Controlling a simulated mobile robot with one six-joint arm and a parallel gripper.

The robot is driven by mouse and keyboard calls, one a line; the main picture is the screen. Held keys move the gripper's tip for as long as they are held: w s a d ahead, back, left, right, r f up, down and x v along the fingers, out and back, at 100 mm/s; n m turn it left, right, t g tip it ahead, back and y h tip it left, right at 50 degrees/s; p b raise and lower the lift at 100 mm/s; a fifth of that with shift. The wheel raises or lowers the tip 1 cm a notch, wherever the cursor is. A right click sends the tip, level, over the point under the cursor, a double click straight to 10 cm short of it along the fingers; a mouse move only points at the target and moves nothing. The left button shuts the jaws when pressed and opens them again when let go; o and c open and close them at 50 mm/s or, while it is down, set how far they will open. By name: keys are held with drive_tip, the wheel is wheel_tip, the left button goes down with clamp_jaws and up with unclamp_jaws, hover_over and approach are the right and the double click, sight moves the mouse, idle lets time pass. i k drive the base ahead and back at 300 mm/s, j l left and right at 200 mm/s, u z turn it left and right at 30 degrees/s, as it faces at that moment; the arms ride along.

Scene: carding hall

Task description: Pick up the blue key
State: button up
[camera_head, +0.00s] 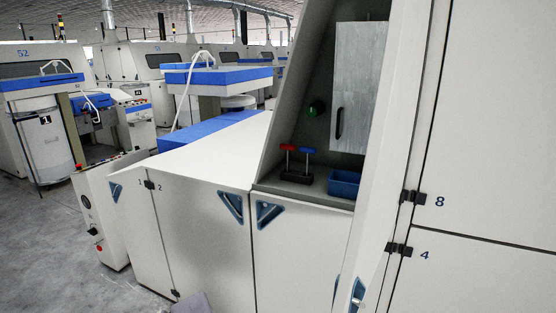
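The blue key (307,151) has a blue T-shaped handle on a thin dark shaft. It stands upright in a black holder (296,179) on a grey shelf inside an open recess of the white machine. A similar red key (288,147) stands just left of it in the same holder. The two keys are close together but look apart. My gripper is not in view.
A blue bin (344,184) sits right of the holder. White panels (203,230) rise in front; a slanted wall borders the recess's left. Grey floor (50,240) is open at left.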

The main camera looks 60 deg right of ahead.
sight(302, 148)
drive_tip(key=i+z, duration=0.3)
drive_tip(key=z, duration=0.15)
drive_tip(key=i+z, duration=0.45)
drive_tip(key=i+j+z, duration=0.15)
drive_tip(key=z, duration=0.3)
drive_tip(key=i+l+z, duration=0.1)
drive_tip(key=i+z, duration=0.4)
drive_tip(key=i, duration=0.2)
drive_tip(key=i+j+z, duration=0.2)
drive_tip(key=i+z, duration=0.3)
drive_tip(key=i, duration=0.2)
drive_tip(key=i+u, duration=0.1)
drive_tip(key=u, duration=0.25)
drive_tip(key=i+l+u, duration=0.1)
drive_tip(key=u, duration=0.3)
drive_tip(key=i+l+u, duration=0.1)
drive_tip(key=u, duration=0.25)
